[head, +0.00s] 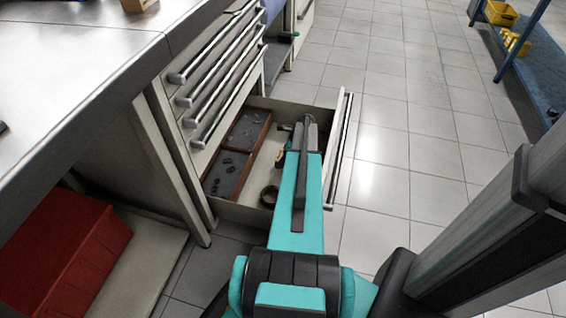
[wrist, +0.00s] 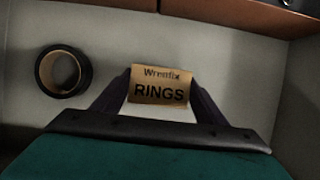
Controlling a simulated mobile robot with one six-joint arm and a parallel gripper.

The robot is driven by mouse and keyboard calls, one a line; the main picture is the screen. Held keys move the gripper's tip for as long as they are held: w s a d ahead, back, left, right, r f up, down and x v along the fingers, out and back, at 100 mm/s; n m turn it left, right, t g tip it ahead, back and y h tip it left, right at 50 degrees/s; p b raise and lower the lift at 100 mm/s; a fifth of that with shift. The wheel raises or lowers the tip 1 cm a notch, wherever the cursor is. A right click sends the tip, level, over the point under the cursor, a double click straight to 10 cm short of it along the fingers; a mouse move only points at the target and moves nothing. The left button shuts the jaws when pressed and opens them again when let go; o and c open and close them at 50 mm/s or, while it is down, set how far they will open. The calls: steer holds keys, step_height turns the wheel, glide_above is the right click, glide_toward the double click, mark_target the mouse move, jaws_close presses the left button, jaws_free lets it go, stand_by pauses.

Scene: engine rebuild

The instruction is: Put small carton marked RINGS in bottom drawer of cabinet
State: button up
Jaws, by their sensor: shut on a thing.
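The small carton marked RINGS (wrist: 160,91) is brown cardboard with dark lettering. In the wrist view my gripper (wrist: 161,82) is shut on it, one dark finger on each side. The carton is over the pale floor of the open bottom drawer (head: 262,168); whether it touches that floor I cannot tell. In the head view my teal arm reaches down into this drawer and hides most of the gripper and the carton. The cabinet (head: 176,128) stands under the bench, with its upper drawers shut.
Inside the drawer, a dark tape roll (wrist: 62,71) lies left of the carton in the wrist view. Reddish-brown trays (head: 229,172) with small dark parts fill the drawer's left side. A red bin (head: 62,245) sits under the bench.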

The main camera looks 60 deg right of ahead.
steer(key=shift+f+b, duration=0.85)
steer(key=shift+f, duration=0.9)
steer(key=o, duration=1.2)
steer(key=shift+f, duration=0.1)
steer(key=p+v, duration=0.4)
steer(key=v, duration=0.8)
steer(key=shift+r, duration=0.3)
